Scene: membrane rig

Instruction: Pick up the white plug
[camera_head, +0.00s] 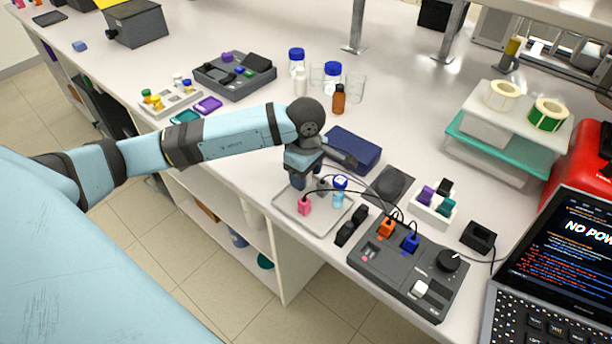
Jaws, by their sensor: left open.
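My left gripper (307,184) is open and points down over the left part of a shallow grey tray (320,226). A pink plug (304,206) with a black lead is in the tray, just below the gripper in the picture. A small vial with a blue and white cap (340,184) stands to the right of the gripper. The gripper hides part of the tray. My right gripper is not in view.
An orange plug (386,228) and a blue plug (410,242) with leads sit in the control box. A dark blue box (352,149) lies behind the gripper. A laptop (560,260) stands at the right. Bottles and a rack are farther back. The bench's front edge is close to the tray.

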